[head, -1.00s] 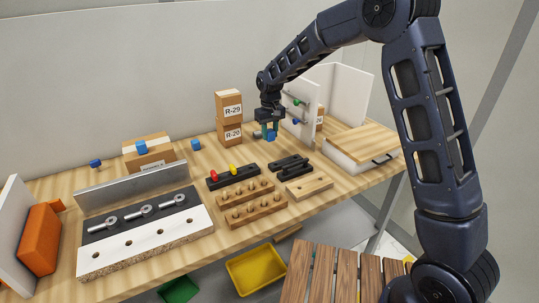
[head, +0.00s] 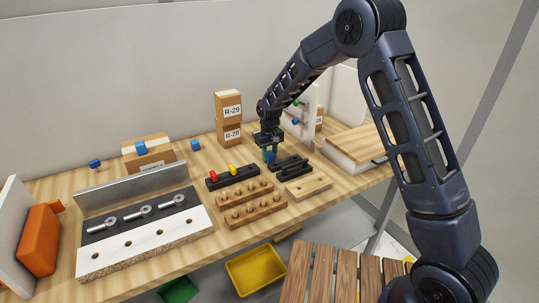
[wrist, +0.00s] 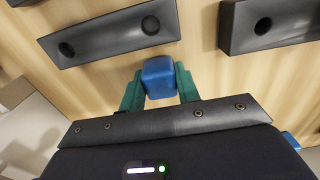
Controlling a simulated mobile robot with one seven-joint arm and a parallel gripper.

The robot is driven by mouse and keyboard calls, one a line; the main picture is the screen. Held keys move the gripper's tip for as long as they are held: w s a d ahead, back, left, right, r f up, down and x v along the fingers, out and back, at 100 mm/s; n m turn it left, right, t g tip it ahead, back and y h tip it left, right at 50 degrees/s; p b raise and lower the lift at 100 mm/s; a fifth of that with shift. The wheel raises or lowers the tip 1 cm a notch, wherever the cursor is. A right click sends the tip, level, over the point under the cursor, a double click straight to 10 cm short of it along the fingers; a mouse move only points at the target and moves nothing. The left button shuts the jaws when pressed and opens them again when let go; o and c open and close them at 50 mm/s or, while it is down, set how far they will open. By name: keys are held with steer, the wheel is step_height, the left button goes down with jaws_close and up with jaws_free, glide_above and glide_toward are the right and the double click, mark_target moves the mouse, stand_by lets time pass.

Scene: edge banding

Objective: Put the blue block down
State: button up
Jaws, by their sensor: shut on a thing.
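The blue block (wrist: 159,77) is between the two green fingers of my gripper (wrist: 160,88) in the wrist view. The fingers are shut on its sides. In the head view my gripper (head: 270,156) points down just above the wooden tabletop, behind the black racks, and the block is mostly hidden there. Whether the block touches the table cannot be told. In the wrist view the block is close to the edge of a black holed rack (wrist: 115,36).
Black racks (head: 290,163) lie just in front of my gripper. A black holder with red and yellow pegs (head: 233,177) is to the left. Stacked boxes R-29 (head: 229,105) and R-20 stand behind left. Another blue block (head: 195,145) rests on the table. A white panel stands to the right.

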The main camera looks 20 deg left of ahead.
mark_target(269, 153)
steer(key=o, duration=1)
steer(key=shift+f, duration=0.1)
steer(key=shift+c, duration=0.2)
step_height(269, 153, up, 12)
steer(key=w+d+r+m+t, duration=0.1)
steer(key=d+r, duration=0.5)
steer(key=d, duration=0.3)
steer(key=d+r+m, duration=0.1)
steer(key=d+r, duration=0.4)
steer(key=d, duration=0.3)
steer(key=s+d+r+m+t+y, duration=0.1)
steer(key=s+d+r, duration=0.15)
steer(key=d, duration=0.55)
steer(key=s+d+r+m, duration=0.15)
steer(key=d+r, duration=0.25)
steer(key=d, duration=0.4)
steer(key=s+d+m+t+h, duration=0.1)
steer(key=s+d+m, duration=0.3)
steer(key=s+d, duration=1.5)
steer(key=shift+s+d+f+t, duration=0.35)
steer(key=shift+s+d+t, duration=0.05)
steer(key=shift+s+t, duration=0.45)
steer(key=shift+o, duration=0.5)
steer(key=shift+s+d+f+m, duration=0.15)
steer(key=shift+s+m, duration=0.1)
steer(key=shift+s, duration=0.05)
